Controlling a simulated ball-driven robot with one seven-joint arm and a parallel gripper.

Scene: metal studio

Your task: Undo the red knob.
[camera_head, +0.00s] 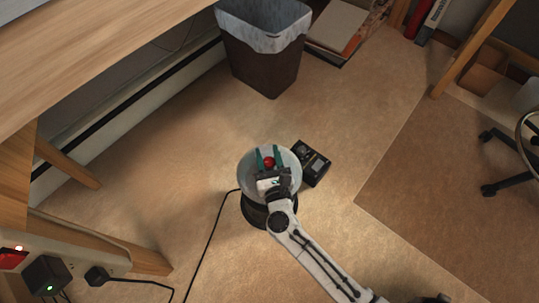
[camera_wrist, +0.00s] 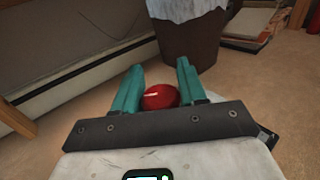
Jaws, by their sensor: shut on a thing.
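The red knob (camera_head: 268,162) is a small round ball at the middle of a pale round top on a dark base (camera_head: 256,212), which stands on the floor. In the wrist view the red knob (camera_wrist: 160,97) sits between the two teal fingers, its lower part hidden by the dark gripper bar. My gripper (camera_head: 269,155) reaches in from the lower right over the round top and is shut on the knob. It also shows in the wrist view (camera_wrist: 160,85), one finger on each side of the knob.
A black box-like device (camera_head: 313,163) lies just right of the base. A cable (camera_head: 212,235) runs from the base leftward. A lined dark bin (camera_head: 262,65) stands behind, a wooden desk (camera_head: 90,60) at upper left. Open carpet lies to the right.

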